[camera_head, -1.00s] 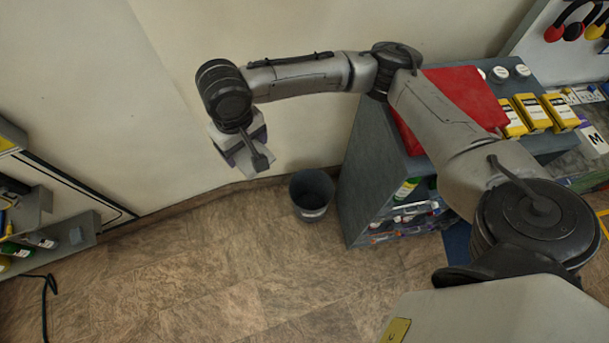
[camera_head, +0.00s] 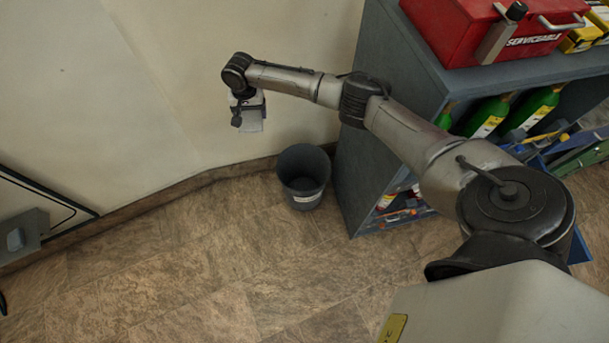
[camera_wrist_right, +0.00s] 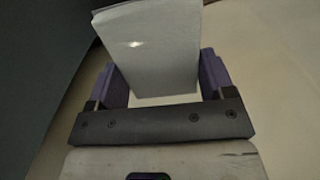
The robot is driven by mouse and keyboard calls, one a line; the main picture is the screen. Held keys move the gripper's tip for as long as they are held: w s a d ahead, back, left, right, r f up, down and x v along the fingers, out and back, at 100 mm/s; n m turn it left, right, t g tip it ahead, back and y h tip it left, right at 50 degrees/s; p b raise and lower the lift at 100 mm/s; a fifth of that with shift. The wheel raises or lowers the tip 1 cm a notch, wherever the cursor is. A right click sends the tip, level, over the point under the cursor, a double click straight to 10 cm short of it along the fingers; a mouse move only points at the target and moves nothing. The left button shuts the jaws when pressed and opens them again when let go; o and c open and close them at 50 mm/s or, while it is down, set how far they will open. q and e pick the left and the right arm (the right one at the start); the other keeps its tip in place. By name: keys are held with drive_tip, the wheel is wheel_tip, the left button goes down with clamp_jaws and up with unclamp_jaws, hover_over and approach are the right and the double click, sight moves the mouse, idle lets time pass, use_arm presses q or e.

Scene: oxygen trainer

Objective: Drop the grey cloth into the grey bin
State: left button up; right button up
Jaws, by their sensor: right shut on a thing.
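My right gripper (camera_head: 249,117) is in the air near the wall, up and to the left of the bin in the head view. It is shut on the grey cloth (camera_wrist_right: 150,55), which looks like a flat, pale grey piece between the purple fingers in the right wrist view. A bit of the cloth shows below the gripper in the head view (camera_head: 251,126). The grey bin (camera_head: 303,178) stands upright on the floor by the wall, with a white label on its front. Its inside is dark, and no contents can be made out. My left gripper is not in view.
A blue-grey shelf unit (camera_head: 352,170) stands just right of the bin, with green bottles (camera_head: 487,117) on its shelves and a red case (camera_head: 490,30) on top. The wall (camera_head: 200,60) is behind the bin. The floor (camera_head: 190,265) in front is clear.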

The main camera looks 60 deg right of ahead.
drive_tip(key=s+d+f+m+b, duration=0.1)
drive_tip(key=s+d+f+b, duration=0.2)
drive_tip(key=f, duration=1.1)
drive_tip(key=s+d+f+m+b, duration=0.2)
drive_tip(key=s+d+f+b, duration=0.2)
drive_tip(key=d+f+b, duration=0.4)
drive_tip(key=s+d+f+m+b, duration=0.1)
drive_tip(key=s+d+f+b, duration=0.3)
drive_tip(key=f+b, duration=0.9)
wheel_tip(320, 180, down, 8)
drive_tip(key=shift+d+r+m, duration=0.25)
drive_tip(key=shift+d+m, duration=0.05)
drive_tip(key=shift+d, duration=0.55)
drive_tip(key=o, duration=0.9)
drive_tip(key=shift+r, duration=0.2)
drive_tip(key=shift+r+p, duration=6.75)
drive_tip(key=shift+p, duration=0.4)
